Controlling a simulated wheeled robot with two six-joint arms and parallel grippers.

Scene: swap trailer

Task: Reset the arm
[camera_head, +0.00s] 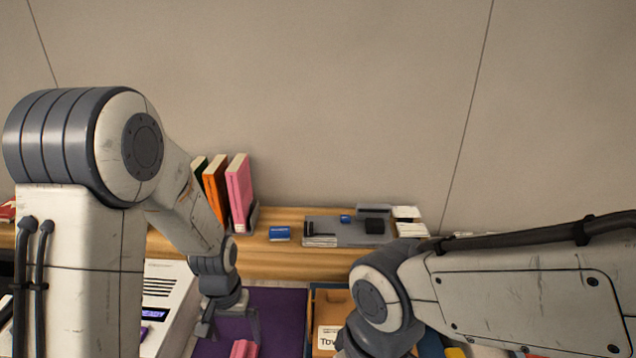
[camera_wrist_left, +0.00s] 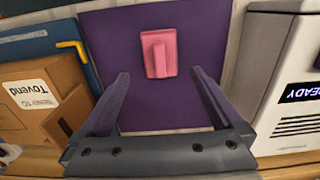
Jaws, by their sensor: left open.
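My left gripper (camera_head: 231,326) hangs down above a purple mat (camera_head: 280,312) and is open. It also shows in the left wrist view (camera_wrist_left: 160,76), with its two fingers spread and nothing between them. A pink block with a raised grip (camera_wrist_left: 158,54) lies on the purple mat beyond the fingertips, apart from them. In the head view the pink block (camera_head: 243,348) is cut by the bottom edge. My right arm (camera_head: 520,290) comes in from the right and bends down at the lower middle. Its gripper is out of sight.
A white machine with a lit display (camera_head: 165,305) stands left of the mat. A cardboard box labelled Tovend (camera_head: 333,300) is on the right. A wooden shelf (camera_head: 290,262) behind holds upright books (camera_head: 238,192), a blue item (camera_head: 280,233) and a grey tray (camera_head: 350,235).

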